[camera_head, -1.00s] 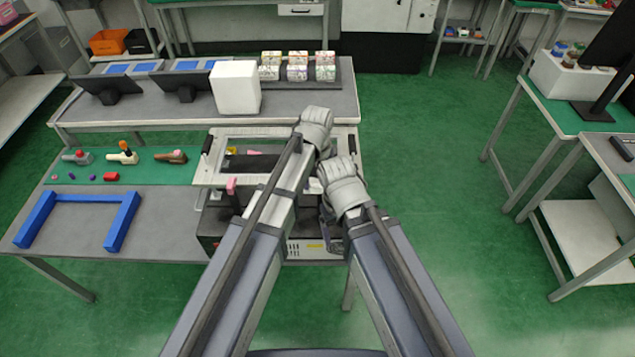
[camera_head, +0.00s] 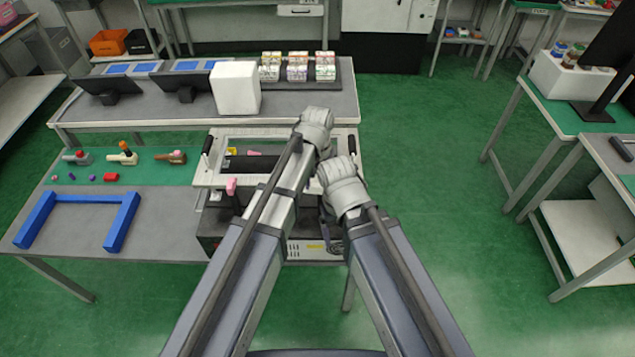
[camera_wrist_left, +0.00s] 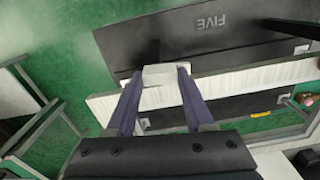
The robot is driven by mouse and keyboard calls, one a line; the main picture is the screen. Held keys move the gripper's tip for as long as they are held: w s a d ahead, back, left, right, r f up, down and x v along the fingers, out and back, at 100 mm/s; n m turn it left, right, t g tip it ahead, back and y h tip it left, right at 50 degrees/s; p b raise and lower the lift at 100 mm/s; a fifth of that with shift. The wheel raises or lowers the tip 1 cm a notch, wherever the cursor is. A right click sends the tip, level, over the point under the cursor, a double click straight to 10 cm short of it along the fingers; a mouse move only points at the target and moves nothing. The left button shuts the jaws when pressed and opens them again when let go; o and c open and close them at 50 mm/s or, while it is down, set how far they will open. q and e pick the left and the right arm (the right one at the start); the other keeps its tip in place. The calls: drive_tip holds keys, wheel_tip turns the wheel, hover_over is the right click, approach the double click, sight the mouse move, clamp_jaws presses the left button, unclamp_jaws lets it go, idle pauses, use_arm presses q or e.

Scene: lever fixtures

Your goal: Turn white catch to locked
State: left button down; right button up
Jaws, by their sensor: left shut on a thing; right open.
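A white block, which looks like the white catch (camera_wrist_left: 163,73), sits between the two fingers of my left gripper (camera_wrist_left: 158,84) in the left wrist view. The gripper is shut on it, over the pale rail of the fixture frame (camera_wrist_left: 240,77). In the head view, my left wrist is above the right end of that frame (camera_head: 203,180), and the wrist and forearm hide the catch. My right gripper (camera_head: 331,234) is lower, in front of the fixture and partly hidden by its own arm; it is open and empty. Any locked marking cannot be read.
A pink lever part (camera_head: 231,186) and a black upright handle (camera_head: 208,145) are on the fixture's left side. A blue bracket (camera_head: 78,199) and several small parts lie on the left table. A white box (camera_head: 235,88) stands behind.

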use_arm(q)
drive_tip(key=m, duration=0.4)
drive_tip(key=shift+w+d, duration=0.1)
drive_tip(key=shift+w, duration=0.1)
drive_tip(key=m, duration=0.4)
drive_tip(key=shift+w, duration=0.1)
drive_tip(key=m, duration=0.4)
drive_tip(key=shift+w+d+m, duration=0.1)
drive_tip(key=shift+d+m, duration=0.1)
drive_tip(key=shift+m, duration=0.1)
drive_tip(key=shift+d+m, duration=0.15)
drive_tip(key=shift+m, duration=1.75)
drive_tip(key=shift+c, duration=1.4)
unclamp_jaws()
drive_tip(key=shift+r, duration=0.15)
